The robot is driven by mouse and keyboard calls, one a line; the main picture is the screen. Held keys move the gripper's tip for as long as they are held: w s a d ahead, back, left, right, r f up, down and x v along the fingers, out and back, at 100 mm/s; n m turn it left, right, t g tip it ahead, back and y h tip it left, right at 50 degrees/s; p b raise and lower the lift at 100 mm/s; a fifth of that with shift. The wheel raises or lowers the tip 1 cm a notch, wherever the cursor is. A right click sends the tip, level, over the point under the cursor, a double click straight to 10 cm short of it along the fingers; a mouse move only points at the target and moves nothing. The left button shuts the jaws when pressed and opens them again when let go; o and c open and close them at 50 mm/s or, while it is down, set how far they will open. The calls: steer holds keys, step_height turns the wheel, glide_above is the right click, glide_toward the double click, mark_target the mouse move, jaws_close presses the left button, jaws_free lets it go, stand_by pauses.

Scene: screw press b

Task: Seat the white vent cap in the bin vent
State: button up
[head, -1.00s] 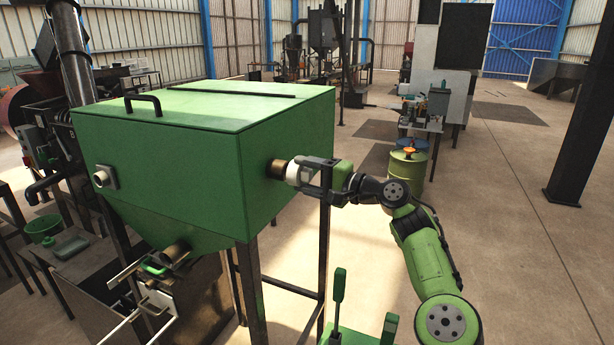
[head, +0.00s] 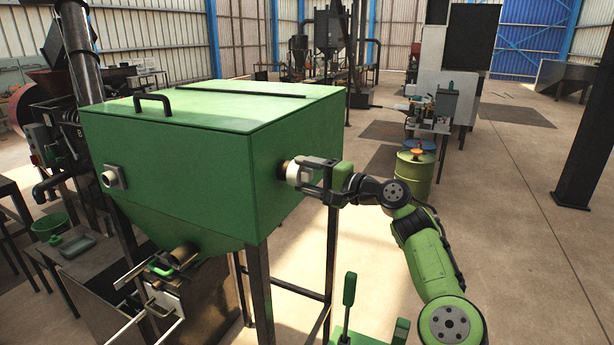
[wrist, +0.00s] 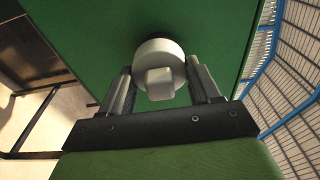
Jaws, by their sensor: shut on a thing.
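The green bin (head: 190,145) stands left of centre in the head view. The white vent cap (head: 297,171) is at the bin's right-hand face. Only a thin brownish edge of the vent (head: 283,168) shows behind it. My gripper (head: 304,173) is shut on the cap from the right. In the wrist view, the round cap (wrist: 158,52) with its square knob sits between the two fingers of my gripper (wrist: 160,75), up close to the green wall. The cap hides the vent there, so I cannot tell how deep it sits.
The bin lid has a black handle (head: 153,100). A green barrel (head: 414,172) stands behind my arm. The floor to the right is open as far as a dark column (head: 583,140).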

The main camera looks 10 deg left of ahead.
steer(key=o, duration=1.7)
steer(key=shift+c, duration=0.2)
steer(key=shift+d, duration=0.1)
